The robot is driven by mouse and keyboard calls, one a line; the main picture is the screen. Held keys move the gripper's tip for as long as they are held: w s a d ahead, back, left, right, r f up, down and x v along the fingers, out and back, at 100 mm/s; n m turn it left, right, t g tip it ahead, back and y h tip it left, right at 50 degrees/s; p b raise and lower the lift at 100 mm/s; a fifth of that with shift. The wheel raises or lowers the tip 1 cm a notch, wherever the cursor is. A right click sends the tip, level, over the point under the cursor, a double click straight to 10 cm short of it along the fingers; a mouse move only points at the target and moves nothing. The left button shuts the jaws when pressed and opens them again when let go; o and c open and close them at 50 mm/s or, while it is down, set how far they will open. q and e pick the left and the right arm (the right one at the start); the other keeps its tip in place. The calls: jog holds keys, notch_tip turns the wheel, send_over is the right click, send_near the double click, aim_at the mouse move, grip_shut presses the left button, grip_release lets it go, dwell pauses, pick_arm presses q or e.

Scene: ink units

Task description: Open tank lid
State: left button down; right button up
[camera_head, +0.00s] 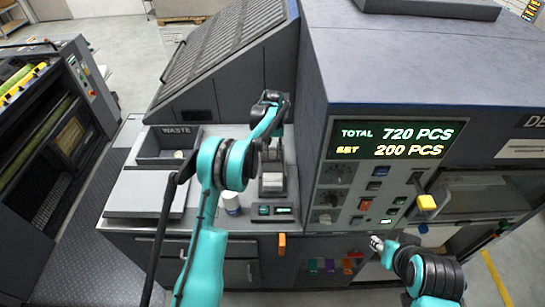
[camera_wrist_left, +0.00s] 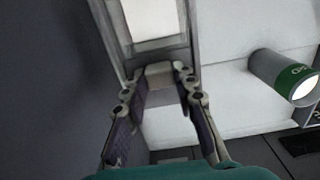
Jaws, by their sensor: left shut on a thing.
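My left gripper (camera_head: 271,152) is at a grey framed part (camera_head: 272,186) on the counter, behind a small display box. In the left wrist view, my left gripper (camera_wrist_left: 160,80) has its two fingers closed around a pale tab (camera_wrist_left: 159,69) at the near end of a grey frame (camera_wrist_left: 122,40) with a light panel inside. I cannot tell for sure whether this frame is the tank lid. My right gripper (camera_head: 378,243) is low in front of the machine's front, apart from the lid; its fingers are too small to read.
A waste bin (camera_head: 162,158) and flat grey cover (camera_head: 146,193) are further left. The tall printer cabinet (camera_head: 312,130) rises at right.

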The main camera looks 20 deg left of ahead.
aim_at(273, 153)
pick_arm(q)
jog(key=shift+s, duration=0.2)
jog(key=c, duration=1.2)
grip_release()
jog(key=shift+r, duration=0.1)
notch_tip(273, 153, up, 12)
